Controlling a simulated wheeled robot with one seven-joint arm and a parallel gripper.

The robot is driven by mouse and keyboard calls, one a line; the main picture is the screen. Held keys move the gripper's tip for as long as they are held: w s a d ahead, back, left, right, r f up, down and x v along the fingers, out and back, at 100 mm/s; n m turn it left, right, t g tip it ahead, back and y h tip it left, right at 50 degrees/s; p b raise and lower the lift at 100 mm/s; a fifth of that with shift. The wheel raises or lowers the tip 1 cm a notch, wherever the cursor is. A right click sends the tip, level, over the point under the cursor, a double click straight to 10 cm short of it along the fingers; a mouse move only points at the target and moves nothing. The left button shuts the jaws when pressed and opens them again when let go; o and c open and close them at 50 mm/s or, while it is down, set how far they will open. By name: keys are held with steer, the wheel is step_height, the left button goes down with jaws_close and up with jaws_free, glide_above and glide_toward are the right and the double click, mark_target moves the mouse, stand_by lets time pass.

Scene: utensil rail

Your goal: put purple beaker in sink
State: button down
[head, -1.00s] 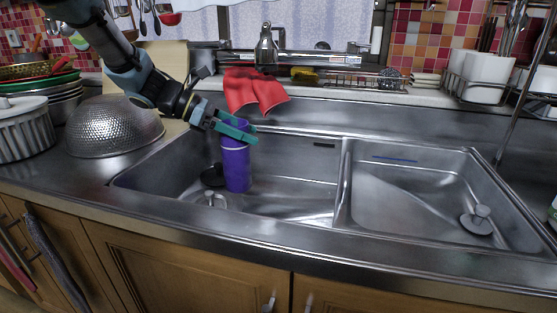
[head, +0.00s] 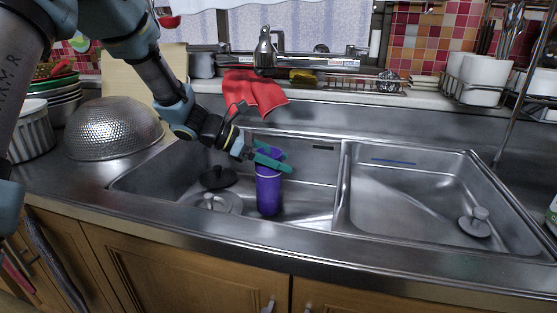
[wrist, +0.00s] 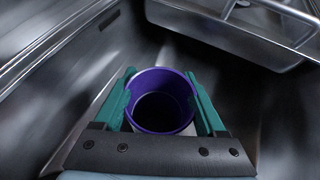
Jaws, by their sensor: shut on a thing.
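The purple beaker (head: 268,190) is upright inside the left basin of the steel sink (head: 318,197). My gripper (head: 272,158) has its green fingers shut on the beaker near its rim. In the wrist view the beaker (wrist: 160,100) sits between the two fingers of my gripper (wrist: 162,105), its open mouth facing the camera and its inside dark. I cannot tell whether the beaker's base touches the basin floor.
The sink's right basin (head: 420,200) holds a drain plug (head: 477,222). A dark round lid (head: 218,178) lies in the left basin. A hammered metal bowl (head: 113,130) stands on the left counter. Red gloves (head: 254,92) hang behind, near the faucet (head: 266,50).

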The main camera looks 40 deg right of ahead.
jaws_free()
stand_by(0.3)
steer(key=shift+r, duration=0.1)
steer(key=v, duration=1.2)
